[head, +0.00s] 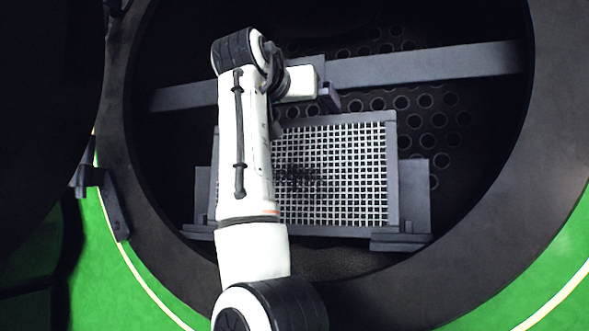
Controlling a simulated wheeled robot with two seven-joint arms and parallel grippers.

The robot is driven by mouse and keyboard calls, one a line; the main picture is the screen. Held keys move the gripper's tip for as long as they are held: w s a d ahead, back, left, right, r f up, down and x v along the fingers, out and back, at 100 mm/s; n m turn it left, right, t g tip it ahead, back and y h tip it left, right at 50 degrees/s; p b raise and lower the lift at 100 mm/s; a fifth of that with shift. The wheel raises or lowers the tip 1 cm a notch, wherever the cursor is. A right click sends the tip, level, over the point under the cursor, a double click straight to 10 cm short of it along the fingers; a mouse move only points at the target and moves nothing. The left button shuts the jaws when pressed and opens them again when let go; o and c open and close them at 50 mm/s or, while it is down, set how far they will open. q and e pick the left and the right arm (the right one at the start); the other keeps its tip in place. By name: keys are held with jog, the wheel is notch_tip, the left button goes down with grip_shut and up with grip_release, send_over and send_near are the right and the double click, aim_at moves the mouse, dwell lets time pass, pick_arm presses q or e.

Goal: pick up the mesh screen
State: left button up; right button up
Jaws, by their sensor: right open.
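The mesh screen (345,165) is a pale square grid in a grey frame. It stands in the lower middle of the round dark opening, with a dark sooty patch on its grid. My right arm crosses in front of its left part and hides some of it. My right gripper (305,112) is open at the screen's top edge, with its dark fingers apart. I cannot tell whether the fingers touch the frame or straddle it. My left gripper is not in view.
A grey bar (430,65) crosses the opening above the screen. Behind it is a dark plate with several round holes (425,101). Grey brackets (414,190) flank the screen. The thick dark rim (545,130) surrounds the opening. A dark latch (115,210) sits at the rim's left.

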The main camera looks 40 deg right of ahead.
jog(key=shift+c, duration=0.6)
jog(key=c, duration=1.4)
jog(key=shift+r, duration=0.15)
jog(key=shift+c, duration=1)
jog(key=shift+r, duration=0.1)
